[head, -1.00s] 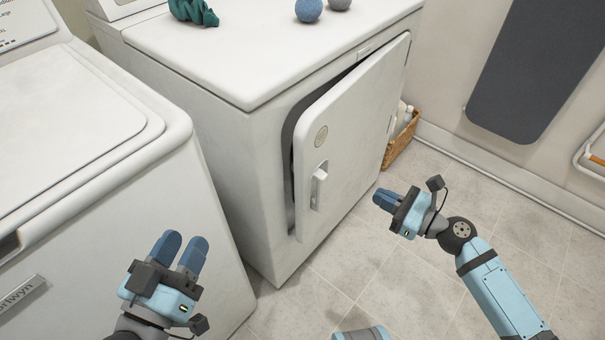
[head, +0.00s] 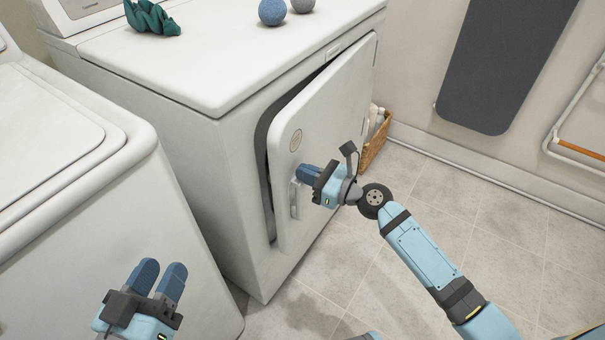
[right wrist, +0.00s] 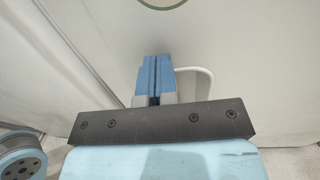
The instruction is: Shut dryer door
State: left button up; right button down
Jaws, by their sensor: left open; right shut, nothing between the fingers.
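The dryer (head: 235,75) stands in the middle of the head view. Its white door (head: 333,111) is ajar, with a dark gap along its left and top edges. The door handle (head: 294,198) is partly hidden behind my right gripper (head: 305,174). That gripper is shut and empty, its fingertips at or very near the door face by the handle; I cannot tell whether they touch. The right wrist view shows the shut fingers (right wrist: 154,75) in front of the door (right wrist: 220,45). My left gripper (head: 160,272) is open and empty, in front of the washer.
A white washer (head: 75,150) stands at the left. A teal cloth (head: 152,18), a blue ball (head: 272,12) and a grey ball (head: 303,5) lie on the dryer top. A wicker basket (head: 377,142) sits beyond the door. The tiled floor (head: 450,205) at the right is clear.

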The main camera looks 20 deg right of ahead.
pick_arm(q)
jog(key=shift+f, duration=0.2)
pick_arm(e)
jog(key=shift+w+a, duration=0.3)
jog(key=shift+w, duration=0.1)
pick_arm(q)
jog(key=shift+r, duration=0.1)
